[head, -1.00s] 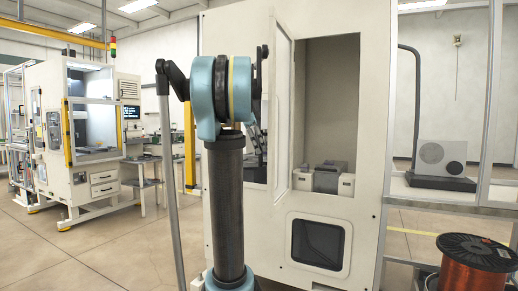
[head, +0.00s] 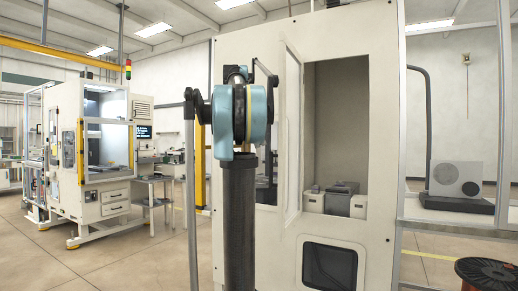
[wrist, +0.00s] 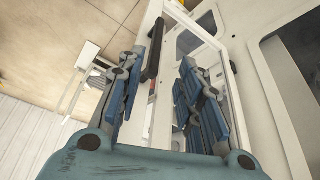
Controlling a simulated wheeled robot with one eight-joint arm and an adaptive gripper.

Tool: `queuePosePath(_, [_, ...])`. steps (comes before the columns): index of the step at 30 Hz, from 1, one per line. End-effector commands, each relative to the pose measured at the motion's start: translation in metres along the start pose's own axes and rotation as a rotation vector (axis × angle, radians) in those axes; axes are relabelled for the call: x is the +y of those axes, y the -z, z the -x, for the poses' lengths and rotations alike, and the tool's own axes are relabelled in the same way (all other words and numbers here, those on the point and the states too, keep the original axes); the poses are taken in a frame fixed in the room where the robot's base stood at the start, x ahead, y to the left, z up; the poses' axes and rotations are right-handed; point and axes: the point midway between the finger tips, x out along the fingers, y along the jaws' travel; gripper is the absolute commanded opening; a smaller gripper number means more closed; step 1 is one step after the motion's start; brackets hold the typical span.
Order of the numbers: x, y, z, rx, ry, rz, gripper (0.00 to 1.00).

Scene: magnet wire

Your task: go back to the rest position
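My gripper (wrist: 158,95) shows in the wrist view with its two blue-padded fingers spread apart. Nothing is between the fingers. Beyond them are the pale frame and panels of the white machine cabinet (wrist: 283,125) and a strip of tan floor. In the head view my arm stands upright in front of the cabinet (head: 390,30), and its teal joint hides part of the cabinet. The gripper itself cannot be made out in the head view.
The cabinet has an open bay (head: 337,110) with a grey and white fixture (head: 342,200) inside. Another machine (head: 92,160) stands at the left. Open floor (head: 120,262) lies between.

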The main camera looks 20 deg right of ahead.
Motion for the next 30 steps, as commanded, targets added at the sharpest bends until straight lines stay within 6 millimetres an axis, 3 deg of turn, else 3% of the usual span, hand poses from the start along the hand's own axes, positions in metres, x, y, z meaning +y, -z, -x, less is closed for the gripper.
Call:
queuePosePath(17, [0.007,-0.008,-0.006,-0.01,0.008,0.049,0.33])
queuePosePath(23, [0.04,-0.045,-0.04,-0.054,0.05,0.282,0.33])
queuePosePath(30, [0.091,-0.1,-0.1,-0.108,0.128,0.63,0.33])
